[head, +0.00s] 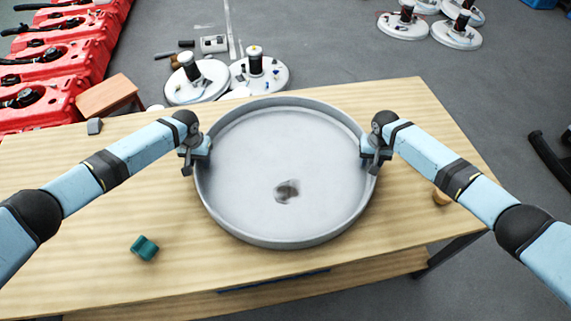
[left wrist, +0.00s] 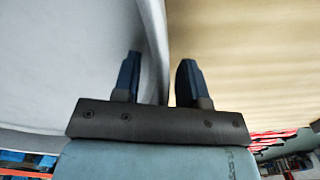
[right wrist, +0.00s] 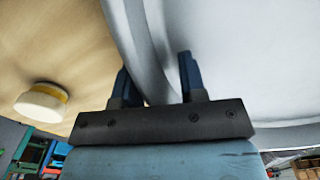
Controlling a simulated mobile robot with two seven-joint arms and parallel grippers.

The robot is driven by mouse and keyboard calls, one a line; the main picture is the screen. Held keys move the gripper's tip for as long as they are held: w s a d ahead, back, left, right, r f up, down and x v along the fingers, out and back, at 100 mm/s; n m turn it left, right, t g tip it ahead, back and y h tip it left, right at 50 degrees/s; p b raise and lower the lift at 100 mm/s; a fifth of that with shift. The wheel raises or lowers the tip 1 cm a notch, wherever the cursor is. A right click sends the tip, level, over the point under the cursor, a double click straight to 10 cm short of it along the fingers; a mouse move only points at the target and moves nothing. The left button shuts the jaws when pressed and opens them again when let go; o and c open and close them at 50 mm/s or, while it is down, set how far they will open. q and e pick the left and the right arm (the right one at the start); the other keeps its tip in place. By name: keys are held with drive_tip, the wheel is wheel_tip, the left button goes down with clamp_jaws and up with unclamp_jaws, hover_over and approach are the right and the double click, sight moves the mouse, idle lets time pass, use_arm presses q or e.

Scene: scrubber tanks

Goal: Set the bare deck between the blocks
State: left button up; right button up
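The bare deck (head: 250,190), a wide round grey pan with a raised rim and a small dark opening, lies on the wooden table. My left gripper (head: 187,165) is at its left rim, and my right gripper (head: 374,162) is at its right rim. In the left wrist view, the open fingers (left wrist: 158,80) stand either side of the rim (left wrist: 153,45), with gaps showing. In the right wrist view, the open fingers (right wrist: 155,80) also straddle the rim (right wrist: 130,40). A teal block (head: 145,248) lies front left; a small grey block (head: 94,126) lies back left.
The wooden table (head: 60,190) has bare room at left and front. A round yellow-and-white piece (right wrist: 40,102) sits right of the deck. Fitted white decks (head: 197,82) stand on the floor behind. Red tanks (head: 60,60) line the back left, near a brown stool (head: 107,95).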

use_arm(q)
drive_tip(key=shift+f, duration=0.1)
use_arm(e)
drive_tip(key=shift+f, duration=0.1)
use_arm(q)
clamp_jaws()
use_arm(e)
clamp_jaws()
